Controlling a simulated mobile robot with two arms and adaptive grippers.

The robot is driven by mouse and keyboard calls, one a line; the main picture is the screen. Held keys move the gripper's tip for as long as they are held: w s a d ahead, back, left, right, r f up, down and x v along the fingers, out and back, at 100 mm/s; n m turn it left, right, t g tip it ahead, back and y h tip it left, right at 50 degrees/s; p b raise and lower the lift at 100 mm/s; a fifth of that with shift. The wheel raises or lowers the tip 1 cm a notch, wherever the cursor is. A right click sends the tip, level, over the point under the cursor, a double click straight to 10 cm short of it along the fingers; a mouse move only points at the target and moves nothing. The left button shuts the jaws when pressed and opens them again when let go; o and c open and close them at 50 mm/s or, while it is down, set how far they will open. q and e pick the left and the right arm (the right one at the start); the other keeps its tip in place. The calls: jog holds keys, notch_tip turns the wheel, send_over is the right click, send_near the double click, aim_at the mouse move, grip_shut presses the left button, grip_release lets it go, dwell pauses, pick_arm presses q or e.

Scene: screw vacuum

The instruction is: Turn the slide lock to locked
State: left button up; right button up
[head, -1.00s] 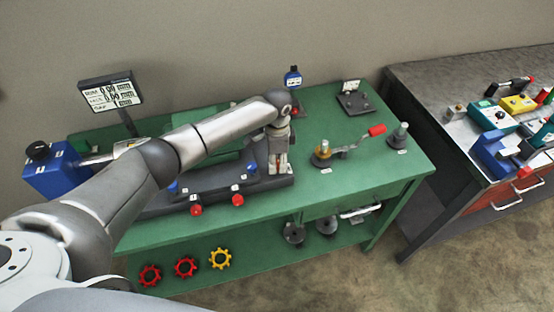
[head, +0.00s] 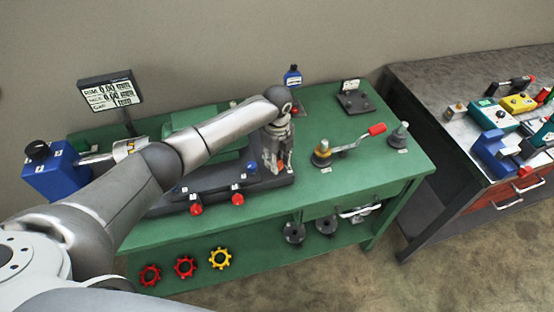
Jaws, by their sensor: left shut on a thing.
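My left gripper (head: 274,166) points down at the right end of a long dark base (head: 215,187) on the green bench. It is shut on a small part there, which fits the slide lock; a bit of orange-red (head: 282,164) shows at the fingers. The fingers hide most of this part, so I cannot read whether it stands at locked. Two red knobs, one left (head: 196,209) and one right (head: 238,199), stick out from the base's front. My right gripper is not in view.
A crank with a red handle (head: 376,129) stands right of the gripper on the green bench (head: 400,175). A blue box (head: 52,178) and a display (head: 110,92) are at the left. A grey workbench (head: 440,75) with tools stands at the right.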

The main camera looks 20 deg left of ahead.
pick_arm(q)
jog(key=shift+m, duration=1.1)
jog(key=o, duration=1)
jog(key=shift+r, duration=0.15)
notch_tip(320, 180, up, 12)
